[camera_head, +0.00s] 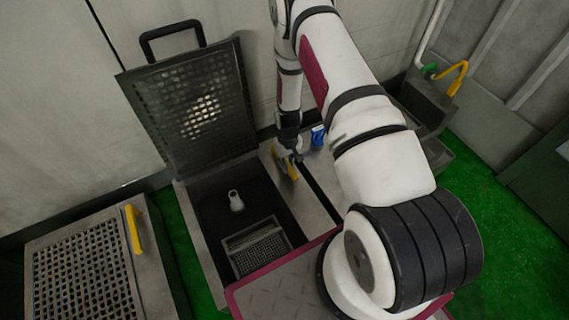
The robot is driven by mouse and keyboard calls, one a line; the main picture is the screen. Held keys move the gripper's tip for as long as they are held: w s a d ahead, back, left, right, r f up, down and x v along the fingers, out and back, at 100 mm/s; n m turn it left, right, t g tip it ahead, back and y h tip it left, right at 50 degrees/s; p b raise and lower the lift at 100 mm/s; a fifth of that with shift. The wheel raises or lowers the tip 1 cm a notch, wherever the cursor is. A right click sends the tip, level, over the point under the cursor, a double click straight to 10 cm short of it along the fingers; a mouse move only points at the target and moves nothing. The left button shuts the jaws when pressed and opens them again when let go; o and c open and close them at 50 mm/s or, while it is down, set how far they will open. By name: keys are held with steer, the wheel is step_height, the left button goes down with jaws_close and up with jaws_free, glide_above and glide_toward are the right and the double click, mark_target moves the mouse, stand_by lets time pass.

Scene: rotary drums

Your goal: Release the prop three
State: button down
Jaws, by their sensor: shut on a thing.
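A yellow handle-like piece (285,163), which I take to be the prop, stands on the metal top beside the open pit. My gripper (297,154) reaches down from above and is shut on it, at its upper right side. The fingertips are small and dark here, so the exact contact is hard to see. A raised black mesh lid (160,120) with a loop handle on top leans back, open, behind the pit.
The dark pit (210,212) holds a white bottle-shaped part (236,201) and a mesh basket (238,243). A blue object (318,136) stands just right of my gripper. A closed mesh-topped box (40,240) with a yellow handle (133,228) is at left.

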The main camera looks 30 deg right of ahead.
steer(key=shift+d, duration=0.15)
steer(key=c, duration=1.5)
jaws_free()
step_height(320, 180, up, 12)
